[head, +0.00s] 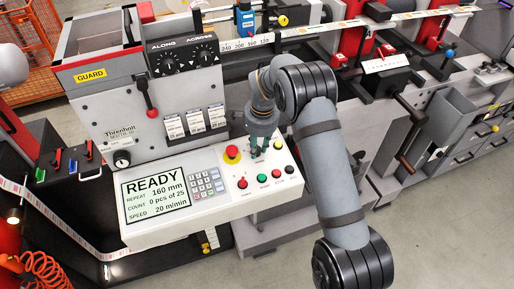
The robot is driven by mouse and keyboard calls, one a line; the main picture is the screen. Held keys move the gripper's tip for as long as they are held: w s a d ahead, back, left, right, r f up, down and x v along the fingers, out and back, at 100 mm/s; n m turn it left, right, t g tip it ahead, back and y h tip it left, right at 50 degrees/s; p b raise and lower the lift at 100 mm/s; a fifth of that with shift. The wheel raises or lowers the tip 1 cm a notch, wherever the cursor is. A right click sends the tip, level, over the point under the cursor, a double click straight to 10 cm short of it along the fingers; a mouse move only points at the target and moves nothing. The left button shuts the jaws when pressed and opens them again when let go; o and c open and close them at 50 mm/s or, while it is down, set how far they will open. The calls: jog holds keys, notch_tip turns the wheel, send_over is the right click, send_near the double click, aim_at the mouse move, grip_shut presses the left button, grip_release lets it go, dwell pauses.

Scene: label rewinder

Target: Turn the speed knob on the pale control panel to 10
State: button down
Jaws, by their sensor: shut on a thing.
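The pale control panel (215,211) fills the middle of the head view, with a display (157,196) reading READY, repeat 160 mm, count 0 pcs of 25, speed 20 m/min. The knob's pointer and scale marks cannot be read.
Red, green and black buttons (264,178) lie just in front of my gripper, and a keypad (207,184) is to the left. Number cards (195,122) and a red-handled lever (149,101) stand behind. The ALONG and ACROSS dials (185,55) are farther back.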

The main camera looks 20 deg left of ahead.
jog(key=n+b, duration=0.1)
jog(key=n, duration=0.2)
jog(key=shift+f+b, duration=0.1)
jog(key=shift+b, duration=0.2)
jog(key=shift+n+b, duration=0.45)
jog(key=shift+n, duration=1.35)
jog(key=c, duration=1.6)
grip_release()
jog(key=shift+o, duration=0.8)
notch_tip(320, 180, up, 12)
jog(key=s+d, duration=0.1)
